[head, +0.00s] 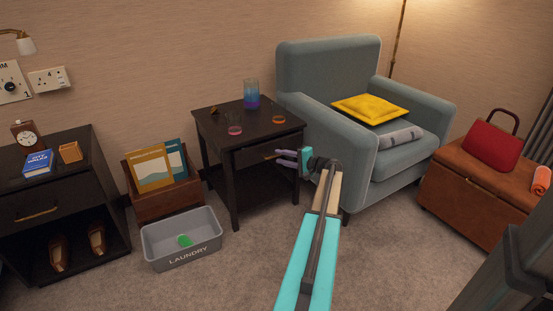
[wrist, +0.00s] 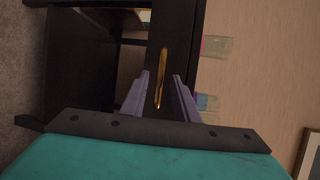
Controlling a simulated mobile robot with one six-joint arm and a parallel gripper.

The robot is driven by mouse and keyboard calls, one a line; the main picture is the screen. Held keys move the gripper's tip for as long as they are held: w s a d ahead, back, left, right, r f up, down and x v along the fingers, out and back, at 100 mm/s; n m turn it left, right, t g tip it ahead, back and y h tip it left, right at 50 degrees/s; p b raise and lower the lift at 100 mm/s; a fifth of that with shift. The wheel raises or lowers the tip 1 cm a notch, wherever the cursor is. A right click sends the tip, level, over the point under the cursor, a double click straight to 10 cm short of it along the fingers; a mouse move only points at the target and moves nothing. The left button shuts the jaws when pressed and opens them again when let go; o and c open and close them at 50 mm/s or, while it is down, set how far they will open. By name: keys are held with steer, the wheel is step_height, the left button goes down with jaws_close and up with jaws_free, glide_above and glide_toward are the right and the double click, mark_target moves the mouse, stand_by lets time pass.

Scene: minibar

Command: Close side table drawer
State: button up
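The dark side table (head: 222,124) stands between the crate of books and the armchair in the head view. Its drawer front (head: 247,156) faces me, and I cannot tell clearly whether it sits out from the frame. The brass handle (wrist: 163,72) shows between my two purple fingers in the wrist view. My gripper (head: 277,157) is open in front of the drawer, its fingers spread to either side of the handle. It also shows in the wrist view (wrist: 161,78). Whether the fingers touch the handle or drawer cannot be told.
The grey armchair (head: 330,130) is close on the right of my arm. A grey laundry bin (head: 182,250) and a book crate (head: 165,202) stand left of the table.

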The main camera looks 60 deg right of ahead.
mark_target(276, 156)
steer(key=shift+w+f+b, duration=0.15)
steer(key=shift+w, duration=0.7)
steer(key=shift+w+f+b, duration=0.15)
steer(key=shift+w, duration=0.7)
jaws_close()
